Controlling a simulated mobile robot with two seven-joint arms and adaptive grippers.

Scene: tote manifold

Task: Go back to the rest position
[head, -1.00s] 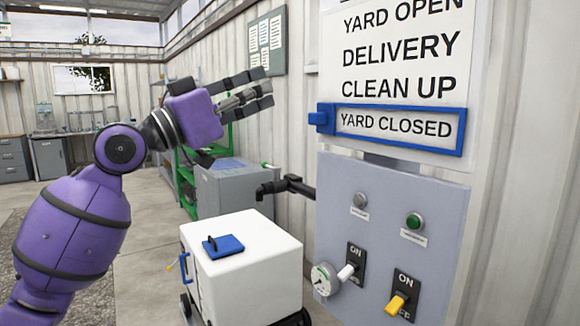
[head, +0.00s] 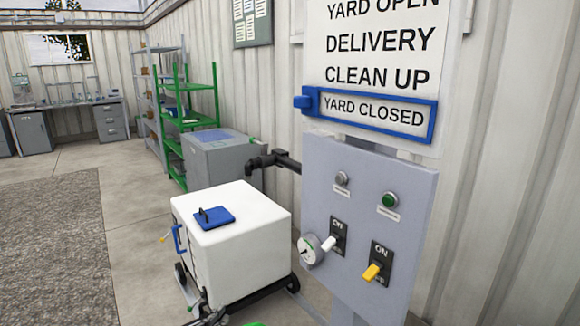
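Neither of my grippers shows in the head view now, and no part of my arms is clearly visible. The sign board (head: 375,68) on the right lists several lines, and a blue sliding frame (head: 434,124) surrounds "YARD CLOSED". Below it is a grey control panel (head: 360,230) with a white-handled switch (head: 329,243), a yellow-handled switch (head: 372,271), a green button (head: 389,199), a grey button (head: 342,178) and a round gauge (head: 310,249).
A white tote (head: 255,235) with a blue lid plate (head: 224,219) stands on a wheeled cart left of the panel. Behind it are a grey cabinet (head: 215,160) and green shelving (head: 203,99). The concrete floor (head: 130,235) at left is open.

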